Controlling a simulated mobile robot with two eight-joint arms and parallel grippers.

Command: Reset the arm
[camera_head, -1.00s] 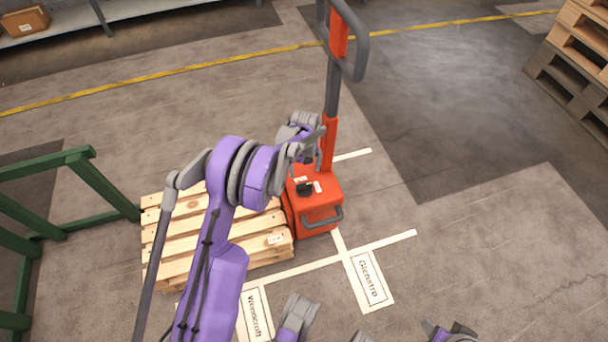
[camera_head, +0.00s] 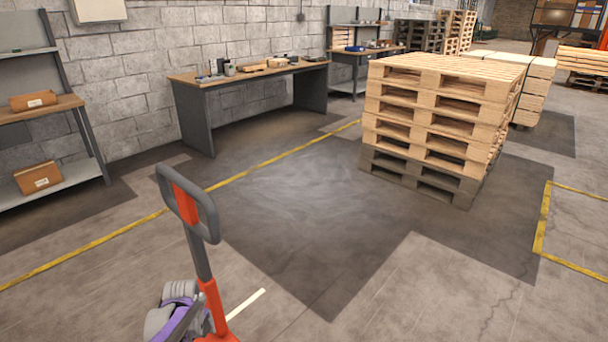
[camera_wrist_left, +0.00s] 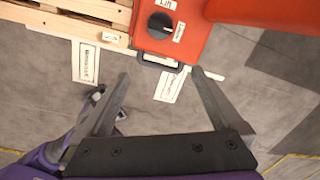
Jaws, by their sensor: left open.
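My left gripper (camera_wrist_left: 160,74) is open in the left wrist view, with nothing between its fingers. Its fingertips appear just below the red lift unit (camera_wrist_left: 207,50), near its front handle; I cannot tell whether they touch it. A black knob (camera_wrist_left: 161,23) sits on the unit between labels "Lift" and "Lower". In the head view, part of my left arm shows at lower left beside the orange post (camera_head: 212,305) with its grey loop handle (camera_head: 213,225); the fingertips are hidden there. My right gripper is not in the head view.
A wooden pallet (camera_wrist_left: 100,10) adjoins the lift unit. Floor labels (camera_wrist_left: 86,64) lie near it. A tall pallet stack (camera_head: 430,125) stands at right, with a workbench (camera_head: 250,75) and shelves (camera_head: 45,105) along the wall. The floor between is clear.

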